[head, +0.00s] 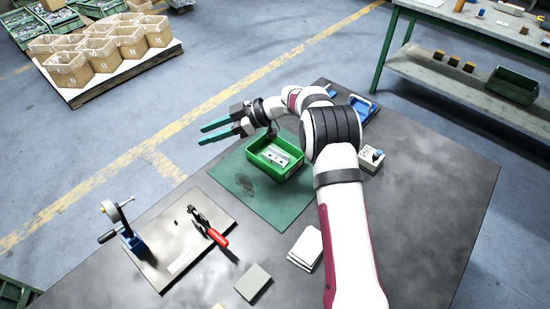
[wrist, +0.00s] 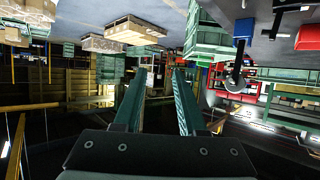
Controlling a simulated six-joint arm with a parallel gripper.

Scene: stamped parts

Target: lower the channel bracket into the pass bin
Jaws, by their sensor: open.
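The green pass bin (head: 293,174) stands on the green mat near the middle of the table in the head view. A silvery metal part, which looks like the channel bracket (head: 275,157), lies inside it, within the bin's walls. My gripper (head: 201,134) is to the left of the bin and above the table's far left side, pointing left and away from it. Its two teal fingers are apart with nothing between them. The wrist view also shows the empty open fingers (wrist: 161,72); neither bin nor bracket can be made out there.
A fixture board with a red-handled toggle clamp (head: 212,232) and a blue lever tool (head: 130,236) stands at the left. White cards (head: 306,246) and a grey block (head: 253,282) lie in front. A control box (head: 371,158) and a blue object (head: 363,107) are behind my arm.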

